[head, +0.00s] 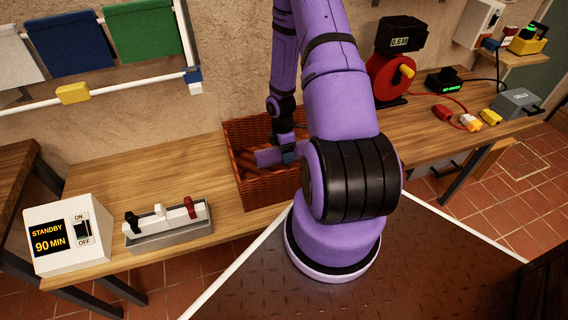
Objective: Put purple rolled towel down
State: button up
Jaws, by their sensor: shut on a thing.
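A short purple shape, the purple rolled towel (268,157), sticks out to the left of my gripper (287,154). My gripper is shut on it, pointing down inside the reddish-brown woven basket (270,198). The towel is lower than the basket's back rim. I cannot tell whether it touches what is beneath it. My purple arm hides the basket's right part and any towel end on that side.
The basket stands on a wooden bench (150,178). A standby timer box (66,238) and a grey tray of clips (168,226) stand at the left. A red cable reel (388,78) stands at the right. Coloured towels (68,42) hang on a rail behind.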

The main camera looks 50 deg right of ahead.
jog(key=shift+w+d+x, duration=0.15)
jog(key=shift+w+x, duration=0.05)
jog(key=shift+x, duration=0.85)
jog(key=shift+w+d+x, duration=0.1)
jog(key=shift+w+x, duration=0.1)
jog(key=shift+x, duration=0.85)
jog(key=shift+w+d+x, duration=0.15)
jog(key=shift+w+x, duration=0.05)
jog(key=shift+x, duration=0.85)
jog(key=shift+f, duration=0.3)
jog(key=o, duration=1)
